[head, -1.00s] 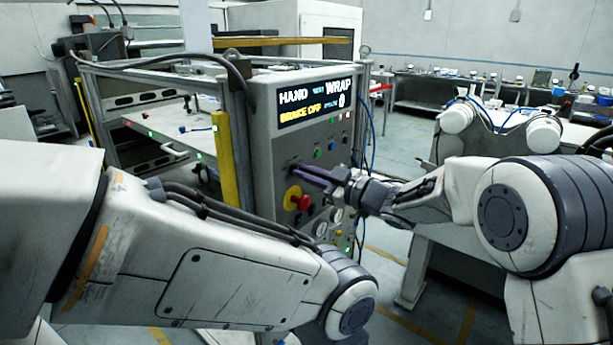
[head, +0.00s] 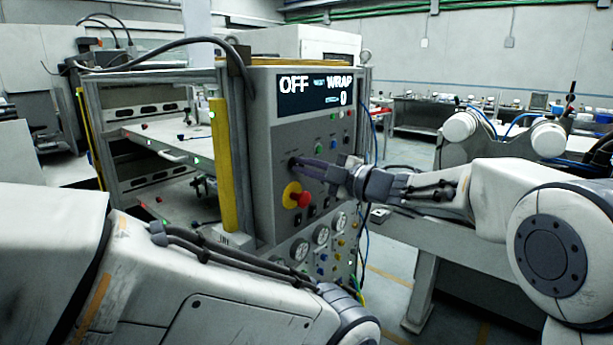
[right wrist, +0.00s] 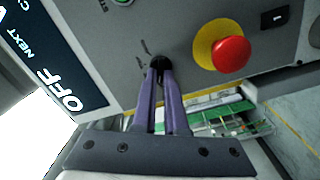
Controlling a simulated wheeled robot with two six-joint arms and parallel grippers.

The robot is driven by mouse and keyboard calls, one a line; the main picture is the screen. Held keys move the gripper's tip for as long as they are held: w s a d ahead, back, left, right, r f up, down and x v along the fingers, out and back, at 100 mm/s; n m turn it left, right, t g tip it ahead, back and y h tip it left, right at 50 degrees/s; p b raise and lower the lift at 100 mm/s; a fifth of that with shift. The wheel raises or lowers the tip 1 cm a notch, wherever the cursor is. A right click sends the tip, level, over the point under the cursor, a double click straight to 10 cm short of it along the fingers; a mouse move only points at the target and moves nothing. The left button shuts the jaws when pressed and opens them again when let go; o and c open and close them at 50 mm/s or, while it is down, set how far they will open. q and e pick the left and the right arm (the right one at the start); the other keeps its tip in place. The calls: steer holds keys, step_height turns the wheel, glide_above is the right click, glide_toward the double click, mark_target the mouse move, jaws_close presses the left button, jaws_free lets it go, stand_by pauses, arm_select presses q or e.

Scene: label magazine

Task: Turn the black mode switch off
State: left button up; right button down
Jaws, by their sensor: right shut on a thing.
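The black mode switch (right wrist: 160,62) is on the grey control panel (head: 262,135). My right gripper (head: 297,164) reaches in from the right and is shut on the switch; in the right wrist view its purple fingertips (right wrist: 161,74) meet at the black knob and cover part of it. The display (head: 314,92) above reads "OFF" at its left and "WRAP" with a 0 at its right. My left arm crosses the lower left of the head view, but its gripper is out of view.
A red emergency-stop button (head: 304,200) on a yellow base sits just below the switch; it also shows in the right wrist view (right wrist: 231,54). Small coloured buttons and gauges (head: 300,249) surround it. A yellow post (head: 222,165) stands left of the panel.

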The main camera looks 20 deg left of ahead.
steer(key=shift+f+n, duration=0.1)
steer(key=shift+n, duration=0.3)
steer(key=c, duration=1)
jaws_free()
steer(key=shift+o, duration=0.2)
steer(key=shift+s+d, duration=0.1)
steer(key=shift+d, duration=0.05)
steer(key=b+v, duration=0.2)
steer(key=v, duration=0.8)
steer(key=shift+b, duration=0.4)
steer(key=shift+d, duration=0.1)
